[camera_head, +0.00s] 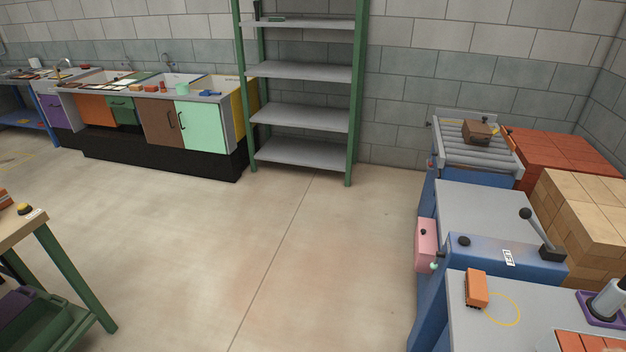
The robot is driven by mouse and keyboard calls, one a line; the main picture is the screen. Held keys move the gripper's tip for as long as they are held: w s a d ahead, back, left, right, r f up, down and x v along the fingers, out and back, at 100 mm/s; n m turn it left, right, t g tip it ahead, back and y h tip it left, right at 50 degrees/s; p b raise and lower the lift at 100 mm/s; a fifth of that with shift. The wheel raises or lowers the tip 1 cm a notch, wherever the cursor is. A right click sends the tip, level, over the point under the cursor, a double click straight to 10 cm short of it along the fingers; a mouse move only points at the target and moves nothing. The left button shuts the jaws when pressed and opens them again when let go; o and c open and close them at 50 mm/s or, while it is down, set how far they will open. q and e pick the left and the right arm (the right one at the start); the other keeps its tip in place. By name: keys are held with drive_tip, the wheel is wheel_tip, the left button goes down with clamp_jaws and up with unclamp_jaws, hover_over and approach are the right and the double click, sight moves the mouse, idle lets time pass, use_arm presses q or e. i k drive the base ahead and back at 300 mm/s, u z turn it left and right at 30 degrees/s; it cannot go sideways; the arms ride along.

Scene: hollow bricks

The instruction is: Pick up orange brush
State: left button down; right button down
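An orange block-shaped thing (477,285), which looks like the orange brush, lies on the grey top of the blue workbench at the lower right. It sits at the left of a yellow ring marked on that surface. Its lower edge is darker, but bristles are too small to make out. Neither of my grippers is in view.
The blue bench carries a black-knobbed lever (540,232), a pink box (425,245) on its side, and a grey cylinder (608,300) in a purple base. Brick stacks (585,215) stand behind. A green-legged table (75,280) is at left. The floor between is clear.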

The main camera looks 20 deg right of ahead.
sight(476, 295)
drive_tip(key=z, duration=1.85)
